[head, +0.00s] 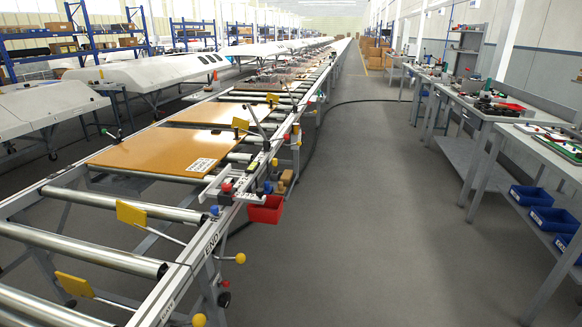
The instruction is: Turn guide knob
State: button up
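Several knobs show along the right side rail of the roller conveyor (205,235), and I cannot tell which one is the guide knob. A yellow ball knob (240,258) sticks out to the right below the rail marked END. Another yellow ball knob (199,320) is at the bottom edge of the picture. A red knob (226,187) and a blue knob (267,187) sit further along the rail. A dark knob (223,299) is low on the conveyor leg. Yellow paddles (131,213) stand over the rollers. My gripper is not in view.
Brown panels (150,152) lie on the rollers. A red bin (266,209) hangs on the rail's right side. Workbenches (500,112) with blue bins (530,196) line the right. The grey aisle (370,230) between is mostly clear; a dark hose (340,104) lies on its floor.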

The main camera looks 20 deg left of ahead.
aim_at(227, 187)
jog(key=z, duration=0.1)
jog(key=i, duration=1.6)
jog(key=u, duration=1.5)
jog(key=i, duration=0.55)
jog(key=u, duration=0.5)
